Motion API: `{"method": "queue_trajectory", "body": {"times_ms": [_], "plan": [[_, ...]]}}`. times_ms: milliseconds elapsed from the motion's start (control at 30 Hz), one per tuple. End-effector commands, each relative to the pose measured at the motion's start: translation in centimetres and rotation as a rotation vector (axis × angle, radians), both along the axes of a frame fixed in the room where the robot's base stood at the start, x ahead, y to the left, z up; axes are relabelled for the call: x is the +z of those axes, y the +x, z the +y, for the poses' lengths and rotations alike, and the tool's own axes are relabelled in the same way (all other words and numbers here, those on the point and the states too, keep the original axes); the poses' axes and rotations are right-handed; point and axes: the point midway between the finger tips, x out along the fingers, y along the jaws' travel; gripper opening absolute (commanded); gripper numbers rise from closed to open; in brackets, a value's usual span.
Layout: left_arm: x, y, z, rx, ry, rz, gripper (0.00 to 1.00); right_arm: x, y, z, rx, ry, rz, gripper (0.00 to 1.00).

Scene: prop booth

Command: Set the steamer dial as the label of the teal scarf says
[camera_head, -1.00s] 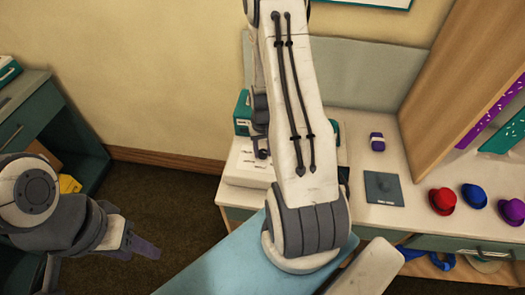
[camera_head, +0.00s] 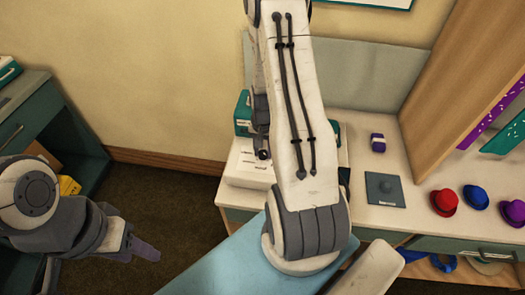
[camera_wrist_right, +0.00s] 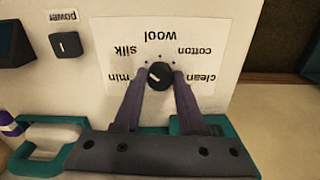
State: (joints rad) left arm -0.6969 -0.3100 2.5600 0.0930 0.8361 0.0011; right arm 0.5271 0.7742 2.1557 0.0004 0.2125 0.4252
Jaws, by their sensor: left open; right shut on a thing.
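The steamer (camera_head: 245,165) is a white and teal box on the counter, partly hidden by my right arm. In the right wrist view its panel (camera_wrist_right: 120,50) appears upside down, with the words min, silk, wool, cotton and clean around a black dial (camera_wrist_right: 159,77). My right gripper (camera_wrist_right: 160,80) has its fingers on both sides of this dial and is shut on it. The dial's white mark is slanted; I cannot tell which word it points to. A teal dotted scarf (camera_head: 506,134) is at the right edge; no label on it is readable. My left gripper (camera_head: 140,250) is open and empty, over the floor.
A dark green cabinet (camera_head: 40,115) stands at the left, with open floor between.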

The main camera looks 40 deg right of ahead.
Motion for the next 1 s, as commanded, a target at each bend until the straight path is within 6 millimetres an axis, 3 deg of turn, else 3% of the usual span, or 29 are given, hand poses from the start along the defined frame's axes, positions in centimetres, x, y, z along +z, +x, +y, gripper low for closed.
{"method": "queue_trajectory", "body": {"times_ms": [233, 267, 333, 733, 1000], "plan": [[0.0, 0.0, 0.0, 0.0, 0.0, 0.0, 0.5, 0.1, 0.1, -0.2, -0.001, -0.002, -0.004, 0.0], [0.0, 0.0, 0.0, 0.0, 0.0, 0.0, 0.5, 0.1, 0.1, -0.2, -0.001, -0.003, -0.005, 0.44], [0.0, 0.0, 0.0, 0.0, 0.0, 0.0, 0.5, 0.1, 0.1, -0.2, -0.001, -0.002, -0.004, 0.7], [-0.1, 0.0, 0.0, 0.0, 0.0, 0.0, 0.5, 0.5, 0.1, 0.0, 0.002, -0.002, -0.003, 0.7], [-0.8, 0.0, 0.0, 0.0, 0.0, 0.0, 0.5, 4.7, 0.2, -0.1, 0.001, -0.004, -0.008, 0.7]]}}
